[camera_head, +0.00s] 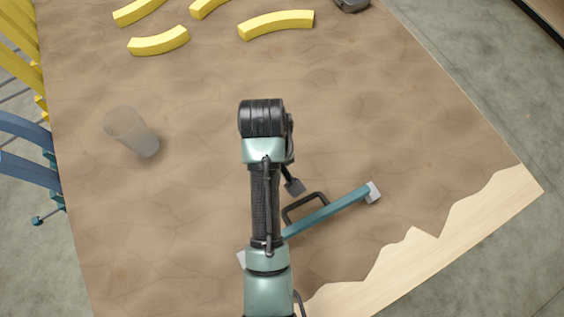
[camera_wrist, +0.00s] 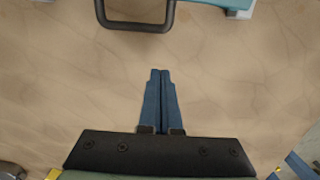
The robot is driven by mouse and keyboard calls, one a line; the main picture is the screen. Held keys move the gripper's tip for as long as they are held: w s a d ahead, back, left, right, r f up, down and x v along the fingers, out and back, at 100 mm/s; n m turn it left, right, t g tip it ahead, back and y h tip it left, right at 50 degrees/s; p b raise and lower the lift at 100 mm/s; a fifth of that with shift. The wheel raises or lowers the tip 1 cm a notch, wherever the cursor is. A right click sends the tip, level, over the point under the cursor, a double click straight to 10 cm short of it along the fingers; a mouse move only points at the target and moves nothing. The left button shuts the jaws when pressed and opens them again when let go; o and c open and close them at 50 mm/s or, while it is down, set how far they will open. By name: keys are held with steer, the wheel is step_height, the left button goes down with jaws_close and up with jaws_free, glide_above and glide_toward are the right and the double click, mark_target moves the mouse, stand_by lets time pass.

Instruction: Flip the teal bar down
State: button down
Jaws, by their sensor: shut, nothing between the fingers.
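The teal bar (camera_head: 330,209) lies slantwise on the brown table, right of and partly behind my arm. It has a dark U-shaped handle (camera_head: 303,198) along its upper-left side. A pale end block (camera_head: 374,192) is at its right end; another pale block (camera_head: 241,259) shows just left of my arm. In the wrist view the handle (camera_wrist: 136,27) and a piece of the teal bar (camera_wrist: 228,3) are at the top edge. My gripper (camera_wrist: 160,72) has its blue fingers shut and empty, apart from the handle in the picture. In the head view my arm mostly hides it.
A translucent cup (camera_head: 131,131) stands to the left. Several yellow curved pieces (camera_head: 276,24) lie at the far side, near a dark object (camera_head: 351,4). Yellow (camera_head: 18,50) and blue (camera_head: 28,150) chairs line the left edge.

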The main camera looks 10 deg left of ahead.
steer(key=f, duration=0.3)
steer(key=f+p, duration=0.1)
steer(key=f, duration=0.6)
steer(key=shift+s+d, duration=0.25)
steer(key=shift+s, duration=0.1)
steer(key=r+p, duration=0.1)
steer(key=s+d+r+p, duration=0.1)
steer(key=shift+s+r+p, duration=0.1)
steer(key=shift+s+p, duration=0.1)
steer(key=shift+p, duration=0.2)
steer(key=shift+s+d+r+p, duration=0.35)
steer(key=shift+s+r+p, duration=0.05)
steer(key=shift+s, duration=0.05)
